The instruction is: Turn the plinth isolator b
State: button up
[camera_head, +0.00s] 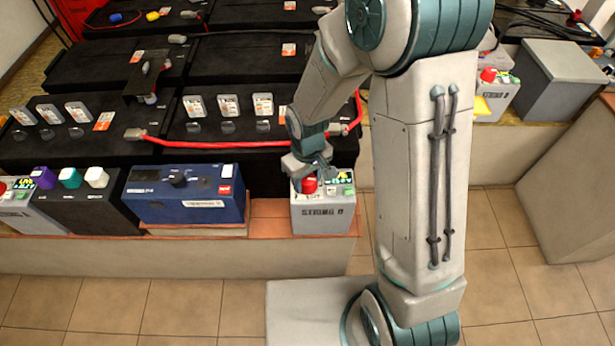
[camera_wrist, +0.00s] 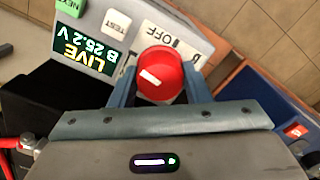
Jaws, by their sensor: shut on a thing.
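The plinth isolator b is a grey box (camera_head: 323,215) with STRING B lettering on its front, standing on the plinth edge. Its red knob (camera_head: 309,186) is on the sloped top and also shows in the wrist view (camera_wrist: 160,72), with a short white bar on it. Beside the knob are an OFF marking, a TEST button (camera_wrist: 116,23) and a display (camera_wrist: 87,43) reading LIVE, B 25.2 V. My gripper (camera_wrist: 160,85) is shut on the red knob, one finger on each side. In the head view my gripper (camera_head: 308,168) reaches down onto the knob.
A blue battery unit (camera_head: 185,197) stands just left of the box. Farther left are a black unit with coloured caps (camera_head: 80,210) and another grey box (camera_head: 28,212). Black batteries (camera_head: 240,155) with a red cable lie behind. Tiled floor (camera_head: 185,305) in front is clear.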

aim_at(308, 178)
jog(key=shift+n, duration=0.9)
jog(key=o, duration=1)
jog(key=shift+r, duration=0.15)
notch_tip(308, 178, up, 14)
jog(key=p, duration=0.2)
jog(key=shift+f+p, duration=0.2)
jog(key=shift+p, duration=0.15)
